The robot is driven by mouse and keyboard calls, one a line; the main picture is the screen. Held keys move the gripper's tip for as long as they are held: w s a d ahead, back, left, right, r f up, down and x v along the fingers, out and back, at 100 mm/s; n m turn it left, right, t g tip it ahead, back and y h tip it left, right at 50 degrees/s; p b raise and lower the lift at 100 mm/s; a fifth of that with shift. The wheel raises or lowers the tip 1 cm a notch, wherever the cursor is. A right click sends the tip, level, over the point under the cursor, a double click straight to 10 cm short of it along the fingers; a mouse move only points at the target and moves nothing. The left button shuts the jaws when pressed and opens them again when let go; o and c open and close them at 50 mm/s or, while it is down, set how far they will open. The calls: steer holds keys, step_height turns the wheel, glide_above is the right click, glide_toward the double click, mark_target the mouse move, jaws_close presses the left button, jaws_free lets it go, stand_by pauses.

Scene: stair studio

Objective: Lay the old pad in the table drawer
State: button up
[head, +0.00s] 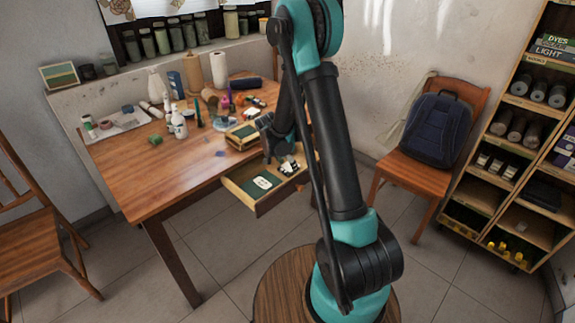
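The wooden table (165,175) stands at the left. Its drawer (270,206) is pulled out at the front right and has a dark green bottom. A white, label-like item (263,182) lies in the drawer, and a small black-and-white item (288,167) shows at its back right. My gripper (270,154) is over the back of the drawer, pointing down. Its fingertips are small and dark, so I cannot tell whether they are open or hold anything. A small green block (155,140) lies on the tabletop. I cannot tell which thing is the old pad.
Bottles, rolls, a white tray (118,124) and a small open box (243,133) crowd the table's back and right. The front left tabletop is clear. A chair with a backpack (436,130) and a shelf unit (520,140) stand right; another chair (35,240) stands left.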

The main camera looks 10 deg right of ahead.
stand_by(0.3)
steer(key=v, duration=1.2)
steer(key=s+d+n+y, duration=0.2)
steer(key=s+d+n, duration=0.2)
steer(key=s, duration=0.9)
steer(key=s+d+n+t+y, duration=0.1)
steer(key=s+d+n, duration=0.3)
steer(key=s, duration=1)
steer(key=n, duration=0.2)
steer(key=shift+d+r+n+y, duration=0.25)
steer(key=shift+n+y, duration=0.15)
